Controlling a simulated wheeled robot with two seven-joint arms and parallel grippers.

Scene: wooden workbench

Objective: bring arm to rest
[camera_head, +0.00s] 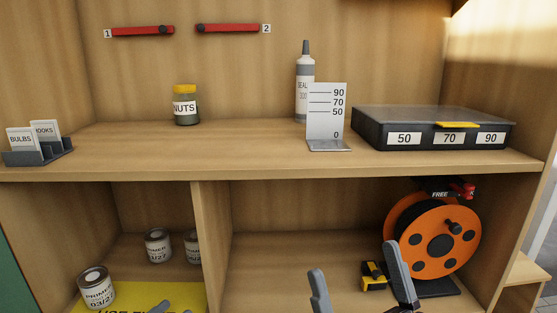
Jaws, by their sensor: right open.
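My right gripper (358,283) is at the bottom of the head view, in front of the lower right compartment. Its two grey fingers are spread apart with nothing between them. Of my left gripper (173,309), only small grey tips show at the bottom edge, in front of a yellow sheet; its opening cannot be made out.
An orange cable reel (410,228) and a yellow tape measure (373,276) are near my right gripper. Primer cans (97,288) stand lower left. The shelf (240,150) above holds a nuts jar (185,105), a sealant bottle (304,75), a height gauge (326,112) and a black case (440,125).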

